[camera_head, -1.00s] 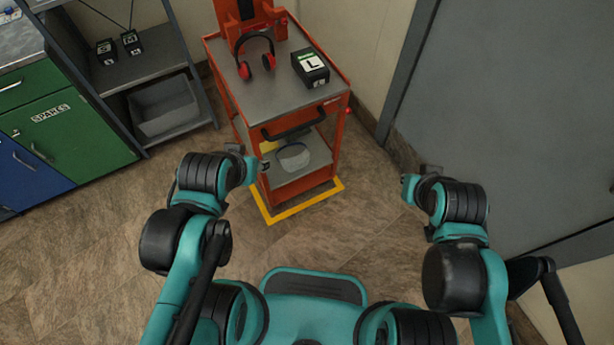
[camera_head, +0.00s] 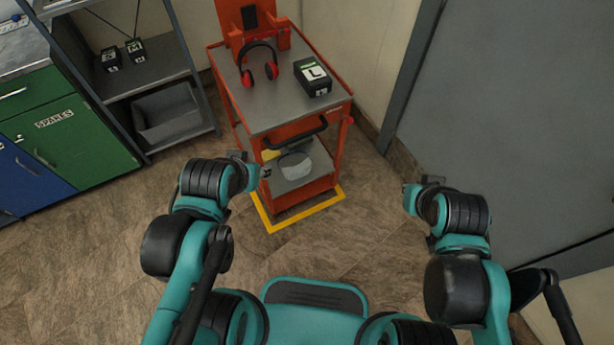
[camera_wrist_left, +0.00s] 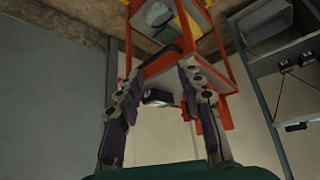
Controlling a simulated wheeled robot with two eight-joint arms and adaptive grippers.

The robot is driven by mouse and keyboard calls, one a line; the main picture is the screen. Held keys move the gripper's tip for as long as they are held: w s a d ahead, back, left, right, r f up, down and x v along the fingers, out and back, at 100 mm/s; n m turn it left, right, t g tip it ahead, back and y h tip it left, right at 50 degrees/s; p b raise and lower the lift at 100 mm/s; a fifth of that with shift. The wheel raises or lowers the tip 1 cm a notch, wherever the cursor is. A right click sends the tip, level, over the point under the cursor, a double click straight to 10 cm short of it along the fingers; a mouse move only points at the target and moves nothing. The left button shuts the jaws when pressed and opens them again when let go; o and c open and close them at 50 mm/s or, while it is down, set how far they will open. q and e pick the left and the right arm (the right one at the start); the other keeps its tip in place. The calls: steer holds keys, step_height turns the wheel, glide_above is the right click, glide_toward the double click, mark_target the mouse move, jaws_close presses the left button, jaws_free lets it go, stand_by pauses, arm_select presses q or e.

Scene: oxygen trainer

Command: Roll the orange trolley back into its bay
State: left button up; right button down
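The orange trolley (camera_head: 295,113) stands against the back wall, with a grey top, a lower shelf and a black handle (camera_head: 295,133) on its near side. Its base is within the yellow floor outline (camera_head: 305,212), whose near corner shows in front. My left gripper (camera_head: 252,168) is in front of the trolley's near left corner. In the left wrist view its two fingers (camera_wrist_left: 163,115) are spread with nothing held, and the trolley (camera_wrist_left: 222,75) shows beyond them. My right gripper (camera_head: 420,188) is to the right of the trolley, apart from it; its fingers are too small to judge.
Red-and-black headphones (camera_head: 259,65) and a black box (camera_head: 312,77) marked L ride on the trolley top. A grey shelf unit (camera_head: 150,75) and a green cabinet (camera_head: 75,135) stand left. A grey door (camera_head: 510,110) is right. The floor in front is clear.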

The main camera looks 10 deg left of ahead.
arm_select(q)
steer(key=w+r+n+g, duration=0.1)
steer(key=w+n, duration=0.4)
steer(key=w, duration=0.1)
steer(key=n+g+y+b, duration=0.1)
steer(key=n+g+b, duration=0.25)
steer(key=n, duration=1.65)
glide_above(300, 136)
steer(key=s+d, duration=0.1)
steer(key=s+d+f+x, duration=0.1)
steer(key=s+x, duration=0.2)
steer(key=x, duration=1.2)
steer(key=shift+g, duration=0.35)
steer(key=f+b, duration=0.1)
steer(key=f, duration=0.1)
steer(key=f+b, duration=0.1)
steer(key=f, duration=0.1)
steer(key=f+b, duration=0.1)
steer(key=f, duration=0.2)
steer(key=shift+w+a+f, duration=0.1)
steer(key=shift+w+a, duration=0.15)
steer(key=shift+w, duration=0.05)
jaws_close()
